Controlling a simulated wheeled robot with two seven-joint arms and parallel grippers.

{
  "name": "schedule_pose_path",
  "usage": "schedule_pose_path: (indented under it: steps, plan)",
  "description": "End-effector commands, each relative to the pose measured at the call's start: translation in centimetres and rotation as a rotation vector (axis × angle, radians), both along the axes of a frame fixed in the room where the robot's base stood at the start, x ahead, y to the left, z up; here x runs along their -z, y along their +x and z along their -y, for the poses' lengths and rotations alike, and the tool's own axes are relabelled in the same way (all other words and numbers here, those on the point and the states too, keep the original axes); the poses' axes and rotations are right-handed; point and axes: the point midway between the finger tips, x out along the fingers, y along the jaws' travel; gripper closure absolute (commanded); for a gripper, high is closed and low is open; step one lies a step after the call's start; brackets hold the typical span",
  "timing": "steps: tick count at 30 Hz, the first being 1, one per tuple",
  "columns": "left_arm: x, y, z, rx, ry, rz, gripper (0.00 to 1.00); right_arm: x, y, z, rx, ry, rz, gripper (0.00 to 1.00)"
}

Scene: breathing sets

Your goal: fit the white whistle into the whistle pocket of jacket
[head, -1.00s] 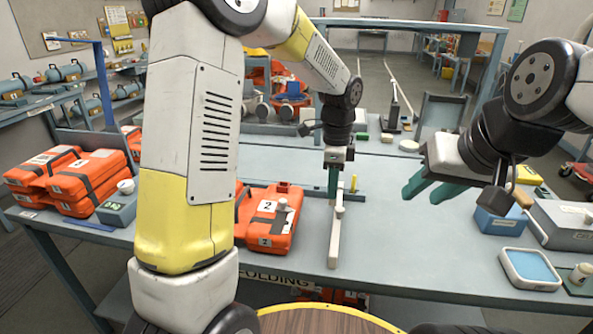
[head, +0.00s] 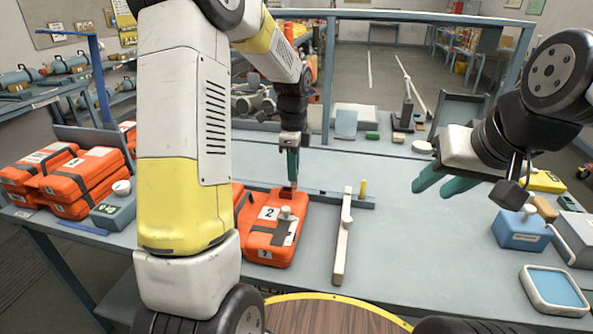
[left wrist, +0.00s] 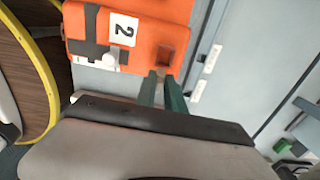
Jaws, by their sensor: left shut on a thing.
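The orange jacket (head: 268,245), marked 2, lies folded on the table. A square brown-lined pocket (left wrist: 167,53) sits at its corner in the left wrist view. My left gripper (head: 292,180) points down at the jacket's far right corner; in the left wrist view its green fingertips (left wrist: 161,78) are right beside that pocket. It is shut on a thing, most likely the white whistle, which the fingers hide. A white knob (left wrist: 110,60) stands on the jacket's grey strap. My right gripper (head: 440,185) is open and empty over the table's right side.
More orange packs (head: 85,180) lie at left. A blue box (head: 522,231) and a blue-topped tray (head: 553,288) stand at right. The table's middle right is clear.

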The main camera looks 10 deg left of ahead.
Motion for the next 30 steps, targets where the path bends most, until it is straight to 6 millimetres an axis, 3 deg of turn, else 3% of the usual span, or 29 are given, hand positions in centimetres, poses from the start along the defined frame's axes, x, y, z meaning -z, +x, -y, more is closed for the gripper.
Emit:
schedule_pose_path:
  steps: [9, 15, 26, 27, 30]
  plan:
    - [0.7, 0.6, -2.3, 0.000, 0.000, -0.004, 1.00, 0.0, 0.0, 0.0, 0.000, 0.000, 0.000, 0.64]
    - [3.7, 0.5, -2.1, 0.000, 0.000, -0.004, 1.00, 0.0, 0.0, 0.0, 0.000, 0.000, 0.000, 0.64]
    - [4.1, 0.6, -2.1, 0.000, 0.000, -0.001, 1.00, 0.0, 0.0, 0.0, 0.000, 0.000, 0.000, 0.64]
    - [4.0, 0.6, -2.1, 0.000, 0.000, 0.000, 0.79, 0.0, 0.0, 0.0, 0.000, 0.000, 0.000, 0.64]
    - [4.0, 0.6, -2.1, 0.000, 0.000, 0.000, 0.65, 0.0, 0.0, 0.0, 0.000, 0.000, 0.000, 0.64]
